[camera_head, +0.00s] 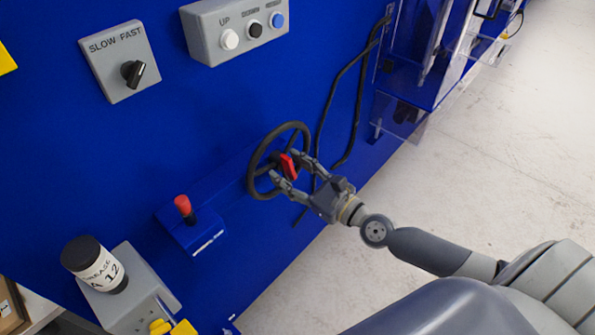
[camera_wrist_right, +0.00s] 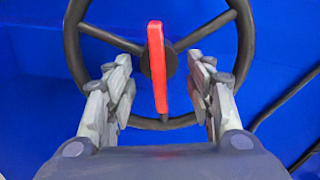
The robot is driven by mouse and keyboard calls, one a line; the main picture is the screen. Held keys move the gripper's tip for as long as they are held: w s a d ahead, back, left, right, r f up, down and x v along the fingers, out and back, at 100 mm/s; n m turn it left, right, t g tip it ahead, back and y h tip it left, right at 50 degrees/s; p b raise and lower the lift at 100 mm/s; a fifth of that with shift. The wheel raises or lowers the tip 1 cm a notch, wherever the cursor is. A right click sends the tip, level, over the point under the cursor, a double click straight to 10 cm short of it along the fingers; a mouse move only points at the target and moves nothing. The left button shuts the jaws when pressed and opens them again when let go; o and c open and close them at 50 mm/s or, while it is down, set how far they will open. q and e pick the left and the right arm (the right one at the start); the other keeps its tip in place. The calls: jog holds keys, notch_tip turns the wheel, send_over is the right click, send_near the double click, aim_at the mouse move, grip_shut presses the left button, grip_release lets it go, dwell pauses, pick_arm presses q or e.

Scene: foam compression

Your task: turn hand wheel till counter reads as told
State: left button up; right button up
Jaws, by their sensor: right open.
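The black hand wheel (camera_head: 252,172) stands out from the blue machine panel, with spokes and a red bar across its hub. The red bar (camera_head: 289,166) also shows upright in the right wrist view (camera_wrist_right: 157,68). My right gripper (camera_head: 286,174) is open at the wheel, its two fingers on either side of the red bar. In the right wrist view gaps show between the bar and both fingers (camera_wrist_right: 162,92). The wheel's rim (camera_wrist_right: 72,45) runs around and behind the fingertips. No counter reading can be made out. My left gripper is not in view.
A SLOW/FAST selector box (camera_head: 117,62) and a box with several push buttons (camera_head: 235,30) are above the wheel. A red-topped lever (camera_head: 183,205) is left of it. A grease can (camera_head: 95,265) stands lower left. Black cables (camera_head: 355,95) hang right of the wheel.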

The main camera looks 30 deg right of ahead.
jog(key=v, duration=1.2)
jog(key=shift+a, duration=0.1)
jog(key=s+d+f+n+g+h, duration=0.2)
jog(key=d+f+n, duration=0.25)
jog(key=f, duration=0.65)
jog(key=s+d+f+n+g+h, duration=0.25)
jog(key=f+n, duration=0.35)
jog(key=f, duration=0.5)
jog(key=s+d+f+n+g+h, duration=0.15)
jog(key=d+f+n, duration=0.3)
jog(key=f, duration=0.65)
jog(key=s+a+f+n+g+h, duration=0.1)
jog(key=s+a+f+n+g, duration=0.3)
jog(key=s+f+n, duration=0.65)
jog(key=s+a+f+n+g, duration=0.2)
jog(key=s+a+f, duration=0.3)
jog(key=s, duration=0.3)
jog(key=s+a+f+n+g, duration=0.3)
jog(key=s+a+f+n, duration=0.1)
jog(key=s+f, duration=0.3)
jog(key=shift+s+a+f+g, duration=0.25)
jog(key=shift+s+a+g, duration=0.05)
jog(key=shift+s+a, duration=0.35)
jog(key=shift+d, duration=0.1)
